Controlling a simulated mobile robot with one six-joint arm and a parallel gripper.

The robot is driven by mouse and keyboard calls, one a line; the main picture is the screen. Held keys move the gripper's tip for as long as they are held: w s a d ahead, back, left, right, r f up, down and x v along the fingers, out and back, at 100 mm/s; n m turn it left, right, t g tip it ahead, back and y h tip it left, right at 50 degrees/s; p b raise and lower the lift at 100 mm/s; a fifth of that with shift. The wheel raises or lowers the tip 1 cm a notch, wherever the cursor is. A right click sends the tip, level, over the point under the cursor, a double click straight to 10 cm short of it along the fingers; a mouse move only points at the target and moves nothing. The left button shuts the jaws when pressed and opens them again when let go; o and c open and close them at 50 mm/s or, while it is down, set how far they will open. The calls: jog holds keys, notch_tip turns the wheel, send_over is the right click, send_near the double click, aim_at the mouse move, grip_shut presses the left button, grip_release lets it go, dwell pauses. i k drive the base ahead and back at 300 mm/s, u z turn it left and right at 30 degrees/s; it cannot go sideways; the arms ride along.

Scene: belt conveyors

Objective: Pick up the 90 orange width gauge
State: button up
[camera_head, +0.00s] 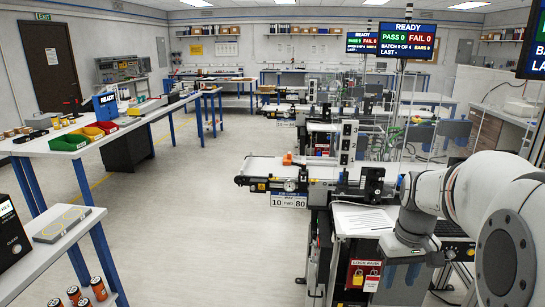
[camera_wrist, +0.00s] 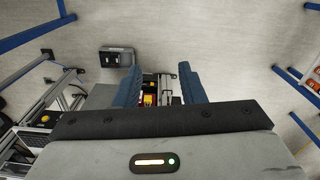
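A small orange piece (camera_head: 287,159) sits on the near conveyor (camera_head: 262,168) in the head view, close to the belt's back edge. It may be the orange width gauge; no number on it can be read. My gripper (camera_wrist: 159,72) shows in the wrist view with its two blue fingers wide apart and nothing between them. It points down beside the lock cabinet, well to the right of and nearer than the orange piece in the head view. The wrist view shows no gauge that I can make out.
A lock cabinet (camera_head: 362,278) with red and yellow padlocks stands below the near conveyor. A left bench (camera_head: 130,126) holds green, red and yellow bins. Orange-black cylinders (camera_head: 98,288) stand at lower left. The floor (camera_head: 190,215) between bench and conveyor is clear.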

aim_at(287, 158)
jog(key=u, duration=0.65)
jog(key=i, duration=3.15)
jog(key=z, duration=0.9)
